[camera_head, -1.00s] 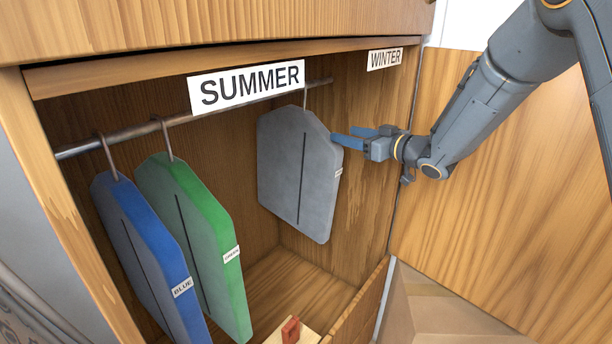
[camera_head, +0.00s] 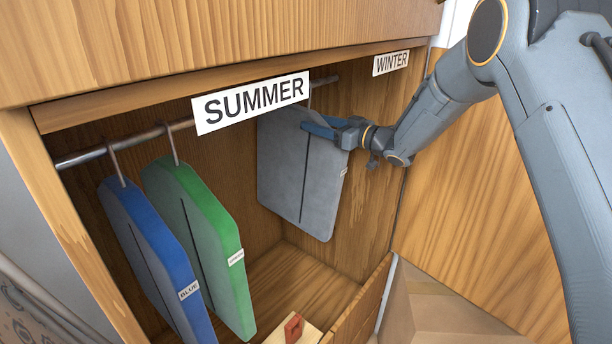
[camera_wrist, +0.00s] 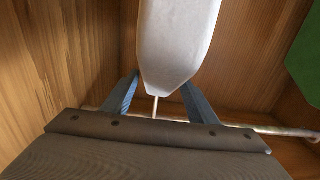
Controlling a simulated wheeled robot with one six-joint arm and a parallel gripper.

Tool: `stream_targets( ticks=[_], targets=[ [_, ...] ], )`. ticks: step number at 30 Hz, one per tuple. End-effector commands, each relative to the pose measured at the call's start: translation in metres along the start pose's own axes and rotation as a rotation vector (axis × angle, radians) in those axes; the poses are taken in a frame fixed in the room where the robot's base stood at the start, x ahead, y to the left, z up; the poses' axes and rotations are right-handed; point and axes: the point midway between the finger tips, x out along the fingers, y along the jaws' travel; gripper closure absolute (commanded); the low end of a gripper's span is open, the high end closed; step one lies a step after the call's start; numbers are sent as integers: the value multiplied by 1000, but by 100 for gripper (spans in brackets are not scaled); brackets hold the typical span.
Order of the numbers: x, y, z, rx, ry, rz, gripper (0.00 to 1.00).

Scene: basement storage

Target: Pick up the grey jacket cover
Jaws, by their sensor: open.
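The grey jacket cover (camera_head: 300,185) hangs from the metal rod inside the wooden wardrobe, at the right end in the head view. My gripper (camera_head: 318,127) is at its upper part, with a blue finger across its top. In the wrist view the cover (camera_wrist: 176,45) hangs between the two blue fingers of my gripper (camera_wrist: 160,95). The fingers are spread, with a gap on both sides of the cover. The thin hanger stem (camera_wrist: 155,105) shows between them. The far finger is mostly hidden in the head view.
A green cover (camera_head: 200,245) and a blue cover (camera_head: 150,260) hang to the left. A SUMMER sign (camera_head: 250,102) and a WINTER sign (camera_head: 391,63) are on the top edge. A red object (camera_head: 293,328) lies low in front. The open door (camera_head: 470,220) is at the right.

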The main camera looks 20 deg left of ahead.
Motion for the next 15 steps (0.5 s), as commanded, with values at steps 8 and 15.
stream_targets(
  ticks=[8,15],
  targets=[
    [2,1,1,0,-1,2,47],
    [2,1,1,0,-1,2,87]
  ],
)
